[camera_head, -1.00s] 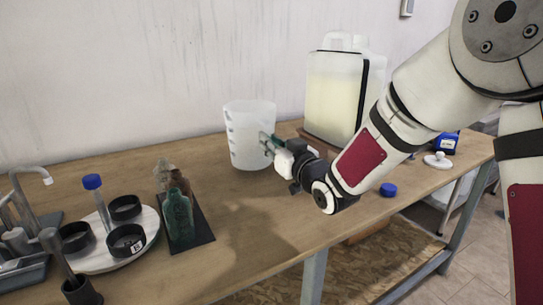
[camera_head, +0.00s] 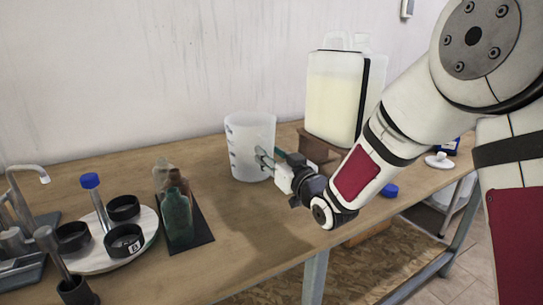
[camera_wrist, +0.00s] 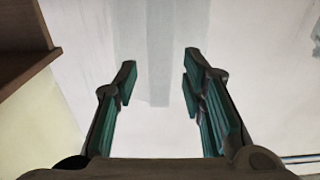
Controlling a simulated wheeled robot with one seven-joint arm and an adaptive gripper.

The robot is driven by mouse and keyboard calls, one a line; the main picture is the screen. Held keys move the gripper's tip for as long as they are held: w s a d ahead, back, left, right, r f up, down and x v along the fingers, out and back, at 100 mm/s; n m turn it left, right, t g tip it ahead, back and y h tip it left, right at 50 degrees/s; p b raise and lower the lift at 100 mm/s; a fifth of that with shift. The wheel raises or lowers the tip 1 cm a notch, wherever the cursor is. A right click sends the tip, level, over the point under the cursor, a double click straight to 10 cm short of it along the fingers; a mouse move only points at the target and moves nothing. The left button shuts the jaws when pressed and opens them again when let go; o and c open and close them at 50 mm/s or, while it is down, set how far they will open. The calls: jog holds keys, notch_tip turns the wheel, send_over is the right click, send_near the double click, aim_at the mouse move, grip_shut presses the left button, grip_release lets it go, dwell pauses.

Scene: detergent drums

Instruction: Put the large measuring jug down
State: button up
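The large measuring jug (camera_head: 247,140) is a translucent white, open-topped vessel with dark graduation marks on its left side. It stands upright on the wooden table, left of the big drum. My gripper (camera_head: 267,158) is at its right front side. In the wrist view my gripper (camera_wrist: 160,68) has its green-padded fingers spread apart. A pale grey-green vertical strip, apparently the jug's handle (camera_wrist: 160,60), lies between them with a visible gap on each side. The jug's pale wall fills the view behind. The jug's far side and base contact are partly hidden.
A drum of pale yellow liquid (camera_head: 335,97) stands on a wooden stand (camera_head: 318,148) close right of the jug. Glass bottles (camera_head: 177,215) on a dark mat and a white round tray (camera_head: 100,258) are to the left. A blue cap (camera_head: 389,191) lies at right. Table in front is clear.

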jog(key=shift+s+d+r, duration=0.1)
jog(key=shift+r, duration=0.05)
jog(key=v, duration=1.1)
jog(key=shift+s+d+p, duration=0.25)
jog(key=shift+s+p, duration=0.05)
jog(key=shift+p, duration=0.1)
